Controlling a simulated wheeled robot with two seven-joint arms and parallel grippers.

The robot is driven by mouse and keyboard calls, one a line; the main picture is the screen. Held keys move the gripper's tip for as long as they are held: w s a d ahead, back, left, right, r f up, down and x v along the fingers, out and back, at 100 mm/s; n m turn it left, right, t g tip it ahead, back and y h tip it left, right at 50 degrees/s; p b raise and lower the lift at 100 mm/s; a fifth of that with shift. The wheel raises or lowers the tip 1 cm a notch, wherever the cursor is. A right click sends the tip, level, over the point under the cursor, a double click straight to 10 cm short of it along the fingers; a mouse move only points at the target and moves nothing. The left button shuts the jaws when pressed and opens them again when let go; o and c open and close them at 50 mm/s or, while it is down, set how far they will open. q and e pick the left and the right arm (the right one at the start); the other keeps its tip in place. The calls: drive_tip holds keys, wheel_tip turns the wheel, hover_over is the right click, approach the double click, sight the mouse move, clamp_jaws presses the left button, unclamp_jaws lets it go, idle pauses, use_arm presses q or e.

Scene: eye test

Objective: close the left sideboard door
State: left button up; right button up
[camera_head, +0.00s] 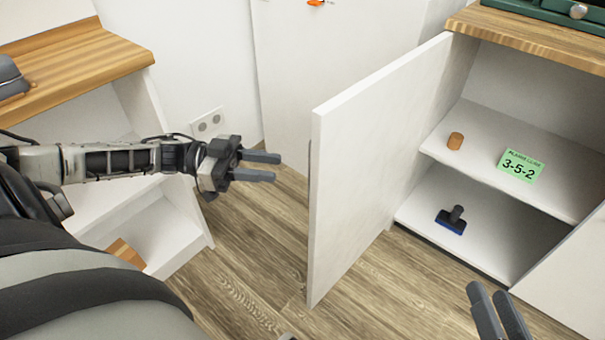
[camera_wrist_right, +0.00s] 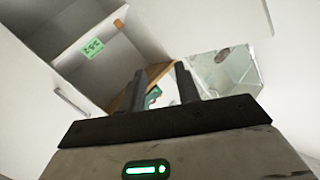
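The left sideboard door (camera_head: 370,150) is a plain white panel in the head view. It stands wide open, swung out from the sideboard, with its free edge towards me. The sideboard (camera_head: 530,40) has a wooden top and an open white compartment to the right of the door. My left gripper (camera_head: 277,167) is open and empty, left of the door's free edge and apart from it in the picture. My right gripper (camera_head: 491,288) is at the bottom right, in front of the sideboard. In the right wrist view its two fingers (camera_wrist_right: 160,70) are apart with nothing held.
The shelf holds a brown cylinder (camera_head: 455,141) and a green note reading 3-5-2 (camera_head: 520,165). A dark blue-edged tool (camera_head: 452,221) lies on the compartment floor. A wood-topped white shelf unit (camera_head: 75,68) stands at left. Wooden floor (camera_head: 250,235) is clear left of the door.

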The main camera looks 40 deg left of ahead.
use_arm(q)
drive_tip(key=b+x, duration=0.1)
drive_tip(key=x, duration=0.6)
drive_tip(key=shift+d+b, duration=0.2)
drive_tip(key=shift+b, duration=0.15)
drive_tip(key=shift+w, duration=0.15)
clamp_jaws()
